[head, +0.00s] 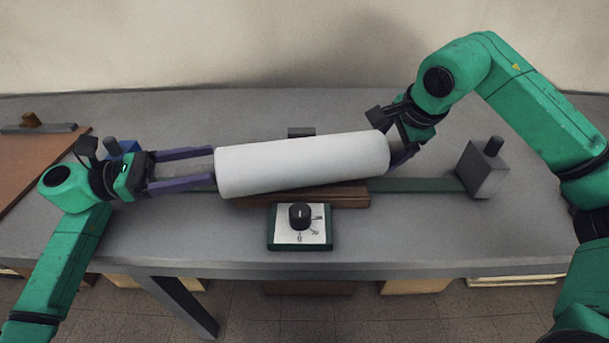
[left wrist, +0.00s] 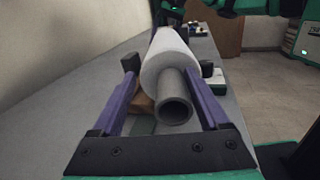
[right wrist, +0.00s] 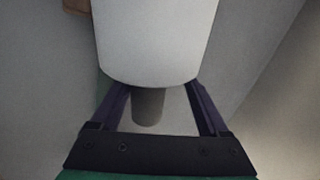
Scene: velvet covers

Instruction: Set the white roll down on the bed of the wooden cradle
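The white roll (head: 300,163) lies lengthwise between my two grippers, over the wooden cradle (head: 345,197). Its right end appears slightly higher in the head view. The roll hides most of the cradle's bed, so I cannot tell whether they touch. My left gripper (head: 214,168) is open at the roll's left end. Its fingers stand either side of the grey core (left wrist: 174,110), with gaps. My right gripper (right wrist: 155,90) is at the other end, its fingers apart around the core (right wrist: 148,106). The roll hides those fingertips.
A dial box (head: 299,237) stands in front of the cradle. A green strip (head: 420,185) runs beneath, toward a grey knobbed block (head: 484,170) on the right. A blue block (head: 122,149) is behind my left gripper. A brown board (head: 35,165) lies at far left.

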